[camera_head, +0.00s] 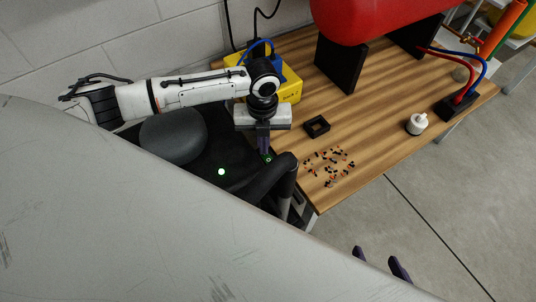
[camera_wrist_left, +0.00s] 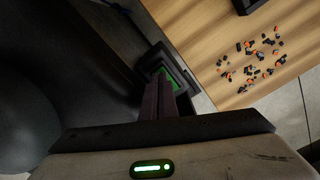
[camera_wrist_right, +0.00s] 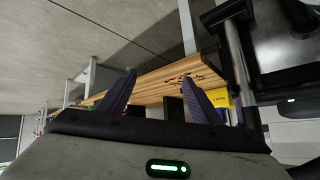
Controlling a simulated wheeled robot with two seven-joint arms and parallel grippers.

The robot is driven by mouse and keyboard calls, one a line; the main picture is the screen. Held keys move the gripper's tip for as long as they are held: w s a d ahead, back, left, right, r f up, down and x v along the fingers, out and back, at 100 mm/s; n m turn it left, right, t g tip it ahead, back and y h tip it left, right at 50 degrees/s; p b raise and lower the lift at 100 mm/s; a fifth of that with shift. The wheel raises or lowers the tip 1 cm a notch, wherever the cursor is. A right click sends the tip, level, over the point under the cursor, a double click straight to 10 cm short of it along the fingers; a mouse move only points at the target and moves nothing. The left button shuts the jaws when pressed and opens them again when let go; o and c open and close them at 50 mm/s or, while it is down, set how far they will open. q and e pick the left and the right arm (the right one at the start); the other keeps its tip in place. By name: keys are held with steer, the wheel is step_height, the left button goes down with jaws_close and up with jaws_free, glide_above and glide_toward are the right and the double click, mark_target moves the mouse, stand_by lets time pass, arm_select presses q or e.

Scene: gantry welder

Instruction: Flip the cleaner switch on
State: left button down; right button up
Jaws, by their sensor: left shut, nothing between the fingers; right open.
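A small green switch (camera_head: 268,158) in a black frame sits beside the wooden table's left end; I take it to be the cleaner switch. My left gripper (camera_head: 264,151) is shut and empty, its fingertips right at the switch. In the left wrist view, the green switch (camera_wrist_left: 182,78) shows behind and beside the shut left fingers (camera_wrist_left: 165,85), which partly hide it. I cannot tell if they touch it or which way it is set. My right gripper (camera_head: 380,260) is open and empty, low in the head view; its spread fingers show in the right wrist view (camera_wrist_right: 160,80).
The wooden table (camera_head: 385,110) carries a yellow box (camera_head: 291,92), a black square holder (camera_head: 317,126), scattered orange and black bits (camera_head: 328,167), a white pot (camera_head: 417,123) and a red cylinder (camera_head: 375,18) on black supports. Open floor (camera_head: 450,190) lies at right.

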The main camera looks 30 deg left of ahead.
arm_select(q)
step_height(320, 180, up, 2)
steer(key=shift+p, duration=0.7)
step_height(320, 180, up, 4)
steer(key=p, duration=0.4)
steer(key=shift+r+p, duration=0.1)
steer(key=shift+p, duration=0.3)
arm_select(e)
steer(key=r, duration=0.1)
steer(key=d+r, duration=0.1)
steer(key=r, duration=0.1)
steer(key=shift+s+d+h, duration=0.3)
steer(key=shift+s, duration=0.05)
